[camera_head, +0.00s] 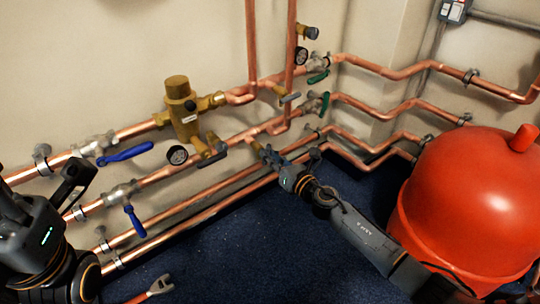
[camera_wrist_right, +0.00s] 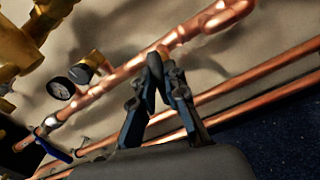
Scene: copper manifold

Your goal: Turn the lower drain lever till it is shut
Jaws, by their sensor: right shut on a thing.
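My right gripper (camera_head: 268,156) is at the lower copper pipes near the middle of the head view. A small brass drain valve (camera_head: 256,146) shows just beyond its fingertips. In the right wrist view my right gripper (camera_wrist_right: 156,72) is shut on a dark narrow lever (camera_wrist_right: 150,94) in front of a copper pipe. The fingers hide much of the lever, so its exact angle is hard to tell. My left gripper (camera_head: 74,181) is at the left edge, apart from the drain valve; its finger opening is not clear.
Blue levers (camera_head: 125,152) sit on the left pipes. A brass valve body (camera_head: 181,108) and a gauge (camera_head: 177,155) stand left of my right gripper. Green handles (camera_head: 325,102) are at the corner. A red tank (camera_head: 470,205) stands right. A wrench (camera_head: 157,288) lies on blue floor.

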